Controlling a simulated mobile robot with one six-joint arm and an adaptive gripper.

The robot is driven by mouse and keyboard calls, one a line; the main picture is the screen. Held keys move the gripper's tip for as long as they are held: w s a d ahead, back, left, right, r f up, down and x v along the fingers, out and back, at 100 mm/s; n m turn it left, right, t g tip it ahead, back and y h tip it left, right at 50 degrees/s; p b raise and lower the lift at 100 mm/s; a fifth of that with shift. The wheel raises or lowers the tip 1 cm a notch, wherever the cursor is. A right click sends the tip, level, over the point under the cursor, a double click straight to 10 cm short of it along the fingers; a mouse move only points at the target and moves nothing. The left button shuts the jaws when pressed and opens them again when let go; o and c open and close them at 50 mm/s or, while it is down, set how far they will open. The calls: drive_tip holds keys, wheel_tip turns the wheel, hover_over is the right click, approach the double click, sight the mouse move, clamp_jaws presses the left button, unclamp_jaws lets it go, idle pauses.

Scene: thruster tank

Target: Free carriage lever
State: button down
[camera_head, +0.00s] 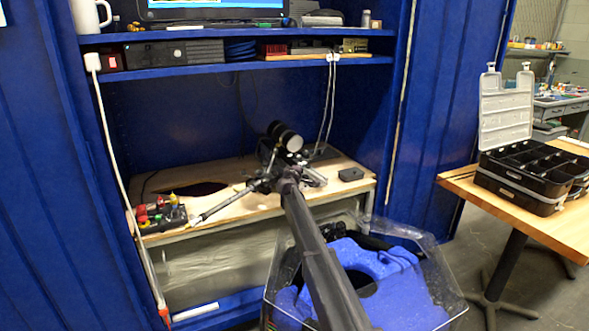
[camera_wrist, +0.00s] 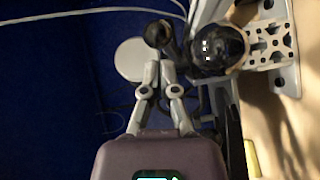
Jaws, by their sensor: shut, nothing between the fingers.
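My gripper (camera_wrist: 162,64) is shut and empty in the wrist view. A small dark knob (camera_wrist: 157,35) lies just beyond its fingertips; I cannot tell whether they touch. To its right are a glossy black dome (camera_wrist: 218,47) and a pale perforated bracket (camera_wrist: 270,45). A pale round disc (camera_wrist: 130,58) shows to the left of the fingers. In the head view, a black cylinder with a pale face (camera_head: 290,139) stands above the bench-top mechanism. A silver rod (camera_head: 218,207) runs down left from it. I cannot tell which part is the carriage lever. My arm hides part of the mechanism.
The wooden bench (camera_head: 235,210) stands inside a blue cabinet. Red and dark fittings (camera_head: 160,214) lie at its left end, and a small black box (camera_head: 351,174) at its right. A clear tank with blue foam (camera_head: 390,275) stands in front. An open black toolbox (camera_head: 525,180) is on the right table.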

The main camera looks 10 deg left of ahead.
drive_tip(key=shift+d, duration=0.2)
drive_tip(key=shift+w+d+f, duration=0.1)
drive_tip(key=shift+w+d, duration=0.1)
drive_tip(key=shift+d, duration=0.4)
drive_tip(key=shift+s+a, duration=0.1)
drive_tip(key=shift+a, duration=0.3)
drive_tip(key=s+a+r+p, duration=0.1)
drive_tip(key=s+a, duration=0.2)
drive_tip(key=s, duration=0.7)
drive_tip(key=shift+s+r, duration=0.15)
drive_tip(key=shift+s, duration=0.25)
drive_tip(key=shift+r, duration=0.1)
